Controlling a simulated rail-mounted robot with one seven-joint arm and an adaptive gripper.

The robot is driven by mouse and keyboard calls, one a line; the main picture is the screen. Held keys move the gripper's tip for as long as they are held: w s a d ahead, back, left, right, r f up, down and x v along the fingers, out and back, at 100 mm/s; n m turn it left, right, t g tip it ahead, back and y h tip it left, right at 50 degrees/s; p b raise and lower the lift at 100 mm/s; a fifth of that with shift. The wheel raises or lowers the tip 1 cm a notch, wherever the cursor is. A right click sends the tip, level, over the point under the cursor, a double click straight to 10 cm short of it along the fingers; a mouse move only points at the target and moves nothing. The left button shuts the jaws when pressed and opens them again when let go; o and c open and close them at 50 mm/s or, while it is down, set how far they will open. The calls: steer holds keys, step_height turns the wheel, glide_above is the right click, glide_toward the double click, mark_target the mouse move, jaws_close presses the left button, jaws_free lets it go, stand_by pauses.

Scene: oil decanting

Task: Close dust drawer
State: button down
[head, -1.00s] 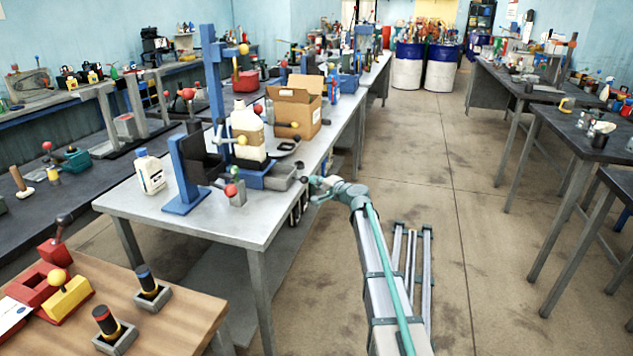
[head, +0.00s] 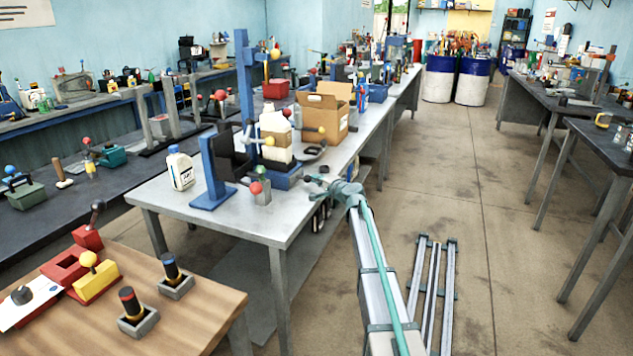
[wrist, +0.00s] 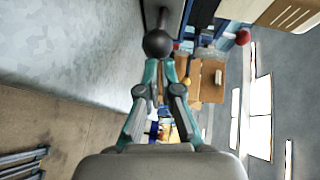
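The dust drawer's black ball knob (wrist: 158,43) is at my fingertips in the wrist view, with a dark rod behind it. My gripper (wrist: 160,70) has its two teal fingers close together, and the ball partly covers their tips. I cannot tell whether they grip the knob or only press against it. In the head view my gripper (head: 314,187) is at the right edge of the metal table, beside the blue stand base (head: 283,180). The grey drawer body is hardly visible there, so how far in it sits is unclear.
A bottle (head: 275,135) stands on the blue stand. A cardboard box (head: 325,118) is behind, and a white jug (head: 180,170) is left of a blue bracket (head: 212,180). A red-knobbed lever (head: 262,192) is near my gripper.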

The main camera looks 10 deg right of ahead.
steer(key=shift+w+a+r, duration=0.1)
steer(key=shift+d, duration=0.25)
steer(key=w+d+b+v, duration=0.1)
steer(key=d+b+v, duration=0.1)
steer(key=v, duration=1.1)
steer(key=s+a+f+n+g+h+p, duration=0.1)
steer(key=s+a+f+n+g, duration=0.2)
steer(key=s+f, duration=0.75)
steer(key=s+a+f+n+g+p, duration=0.15)
steer(key=s+a+f+g, duration=0.3)
steer(key=s+f, duration=0.65)
steer(key=s+a+f+n+g+h+p, duration=0.1)
steer(key=s+a+f+n+g, duration=0.3)
steer(key=f, duration=1.1)
steer(key=s+a+f+n+g+h+p, duration=0.1)
steer(key=s+f+g+p, duration=0.1)
steer(key=s, duration=1.3)
steer(key=s+a+f+n+g+h+p, duration=0.1)
steer(key=s+f+g, duration=0.4)
steer(key=s, duration=1.1)
steer(key=s+a+f+n+g+h+p, duration=0.1)
steer(key=s+f, duration=0.4)
steer(key=s, duration=1)
steer(key=a+n+g+p, duration=0.1)
steer(key=g+p, duration=0.1)
steer(key=shift+s+f+g+h, duration=0.25)
steer(key=shift+g+h, duration=0.05)
steer(key=shift+g, duration=0.05)
